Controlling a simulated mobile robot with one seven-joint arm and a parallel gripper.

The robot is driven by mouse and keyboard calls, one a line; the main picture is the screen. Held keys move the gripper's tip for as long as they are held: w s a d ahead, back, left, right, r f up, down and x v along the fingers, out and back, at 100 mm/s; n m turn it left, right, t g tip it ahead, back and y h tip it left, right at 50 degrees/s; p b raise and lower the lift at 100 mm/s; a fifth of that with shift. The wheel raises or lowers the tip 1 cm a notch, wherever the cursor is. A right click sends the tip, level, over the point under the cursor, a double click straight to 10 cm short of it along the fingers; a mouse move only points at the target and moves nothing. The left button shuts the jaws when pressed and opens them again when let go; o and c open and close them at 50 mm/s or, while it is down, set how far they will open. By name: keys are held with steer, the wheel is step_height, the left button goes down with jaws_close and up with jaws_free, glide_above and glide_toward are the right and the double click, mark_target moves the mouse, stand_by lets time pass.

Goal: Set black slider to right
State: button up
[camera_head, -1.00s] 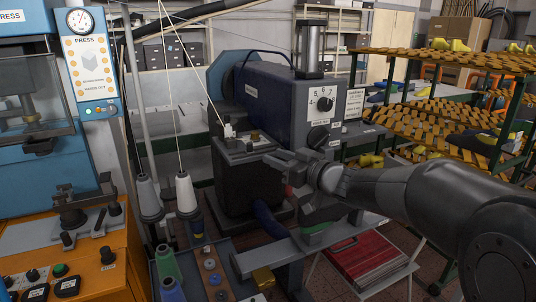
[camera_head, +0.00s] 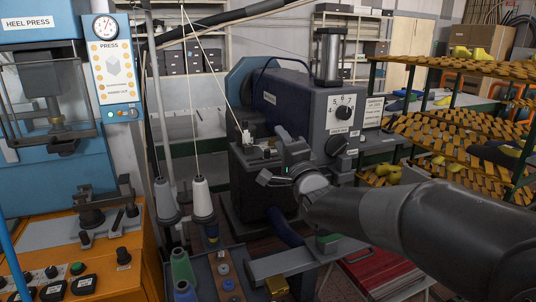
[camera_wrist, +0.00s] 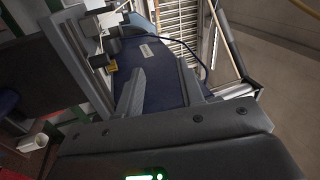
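I cannot single out a black slider for certain. The dark blue machine (camera_head: 292,100) stands ahead, with a dial and a black knob (camera_head: 337,146) on its front. A small work head with metal parts (camera_head: 262,150) sits at its left, on a black housing (camera_head: 250,185). My gripper (camera_head: 272,163) is in front of that housing, just below and right of the work head, with no contact visible. In the wrist view its two fingers (camera_wrist: 160,75) are apart with nothing held between them. The blue machine body (camera_wrist: 160,80) shows beyond them, and metal parts (camera_wrist: 103,40) lie to the left.
An orange bench (camera_head: 80,245) with a press and several black knobs stands at left. Thread cones (camera_head: 202,197) stand beside a tray with spools (camera_head: 225,270). Racks of wooden slats (camera_head: 450,135) with yellow lasts fill the right.

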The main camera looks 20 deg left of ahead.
mark_target(267, 154)
steer(key=s+a+f+m+t+h, duration=0.1)
steer(key=s+f+m+h, duration=0.25)
steer(key=m, duration=0.85)
steer(key=s+a+f+m+h, duration=0.1)
steer(key=s+f+m+h, duration=0.3)
steer(key=m, duration=0.8)
steer(key=shift+h, duration=0.45)
steer(key=x, duration=0.4)
steer(key=r+x, duration=0.1)
steer(key=x, duration=0.3)
steer(key=d+r+x, duration=0.1)
steer(key=x, duration=0.4)
steer(key=shift+w, duration=0.2)
steer(key=shift+c, duration=0.4)
jaws_close()
